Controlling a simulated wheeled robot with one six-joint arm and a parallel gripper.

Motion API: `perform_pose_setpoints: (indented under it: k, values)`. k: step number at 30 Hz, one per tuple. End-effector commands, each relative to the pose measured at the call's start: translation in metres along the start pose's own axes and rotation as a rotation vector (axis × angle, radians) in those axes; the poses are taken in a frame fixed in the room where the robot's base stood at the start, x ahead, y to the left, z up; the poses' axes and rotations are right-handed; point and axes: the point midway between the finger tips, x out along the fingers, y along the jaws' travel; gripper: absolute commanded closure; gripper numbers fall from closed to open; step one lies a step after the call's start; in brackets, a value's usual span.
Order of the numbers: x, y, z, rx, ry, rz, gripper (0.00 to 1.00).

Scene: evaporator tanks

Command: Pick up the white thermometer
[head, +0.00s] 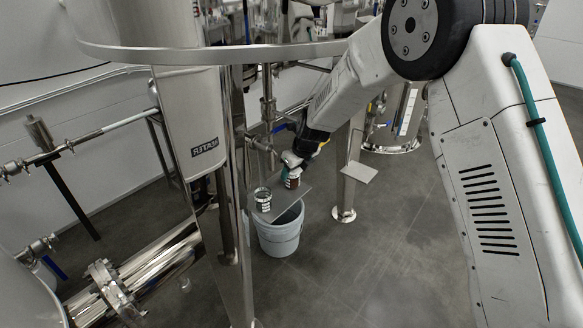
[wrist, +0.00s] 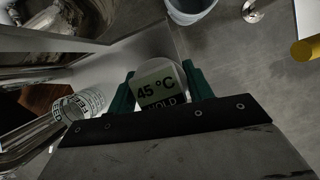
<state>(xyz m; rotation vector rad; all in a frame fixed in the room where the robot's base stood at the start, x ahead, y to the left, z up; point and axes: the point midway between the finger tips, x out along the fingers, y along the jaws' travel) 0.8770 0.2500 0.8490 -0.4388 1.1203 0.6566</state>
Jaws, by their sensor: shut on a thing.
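The white thermometer (wrist: 160,84) is between the green fingers of my gripper (wrist: 160,76) in the wrist view. Its face reads "45 °C" with "HOLD" on a dark band below. The gripper is shut on it, with one finger at each side. The thermometer is small there and partly hidden by the gripper. Whether it touches anything below cannot be told.
A clear labelled jar (head: 263,199) stands on the plate's left; it also shows in the wrist view (wrist: 88,102). A grey bucket (head: 280,237) is below the plate. A steel tank (head: 190,120) and its leg (head: 232,200) stand left. Floor (head: 370,260) is clear at right.

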Motion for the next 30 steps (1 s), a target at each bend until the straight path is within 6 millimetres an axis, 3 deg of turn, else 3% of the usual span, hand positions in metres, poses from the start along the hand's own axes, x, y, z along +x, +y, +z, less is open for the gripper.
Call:
perform_pose_setpoints:
  k: [11, 22, 30]
  values:
    - [-0.012, 0.002, 0.001, -0.001, -0.001, 0.000, 0.75]
    - [-0.068, 0.002, 0.025, -0.002, -0.004, -0.001, 0.75]
    - [-0.088, 0.032, -0.026, -0.001, 0.001, 0.001, 0.75]
